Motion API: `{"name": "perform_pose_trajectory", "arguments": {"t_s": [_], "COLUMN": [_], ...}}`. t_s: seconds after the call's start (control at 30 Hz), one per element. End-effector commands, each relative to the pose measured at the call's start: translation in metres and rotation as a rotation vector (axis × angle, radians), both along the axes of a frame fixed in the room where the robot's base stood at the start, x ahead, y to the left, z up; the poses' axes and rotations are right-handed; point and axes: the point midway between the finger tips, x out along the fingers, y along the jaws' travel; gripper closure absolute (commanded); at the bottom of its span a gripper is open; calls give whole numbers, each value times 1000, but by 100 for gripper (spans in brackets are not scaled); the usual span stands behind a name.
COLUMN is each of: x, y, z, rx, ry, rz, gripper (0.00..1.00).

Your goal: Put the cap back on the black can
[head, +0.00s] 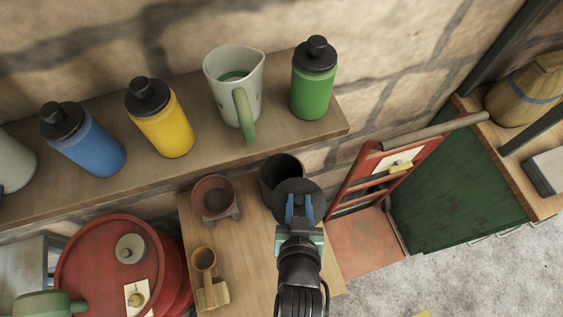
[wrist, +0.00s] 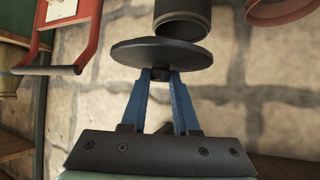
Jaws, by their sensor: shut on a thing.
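The black can (head: 274,171) stands open on the small wooden table, its dark inside showing in the head view. In the wrist view the can (wrist: 183,12) is at the top, its rim towards the cap. My gripper (head: 299,212) is shut on the knob of the round, flat black cap (head: 310,192). In the wrist view the blue fingers (wrist: 160,80) pinch this knob, and the cap's disc (wrist: 145,52) is beyond them. The cap is in front of the can's lower right part in the head view.
A shelf (head: 185,185) with bottles and a jug (head: 222,85) runs behind. A red folding frame (head: 362,172) is at right.

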Motion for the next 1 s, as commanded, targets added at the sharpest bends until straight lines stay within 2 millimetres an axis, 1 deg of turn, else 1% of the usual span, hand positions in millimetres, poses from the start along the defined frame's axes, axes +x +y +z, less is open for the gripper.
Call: {"name": "perform_pose_trajectory", "arguments": {"t_s": [0.03,0.1,0.5,0.53,0.6,0.7,0.87,1.0], "x": [14,29,112,108,107,107,107,107], "y": [3,8,35,35,35,35,35,34], "z": [5,5,4,-6,-18,-29,-37,-54], "rx": [1,-1,-2,-2,0,0,-1,-1], "ry": [-5,-5,-3,5,5,2,0,2], "rz": [-2,-1,0,-1,-1,-1,-1,-2], "gripper": [100,100,100,100,100,100,100,100]}}
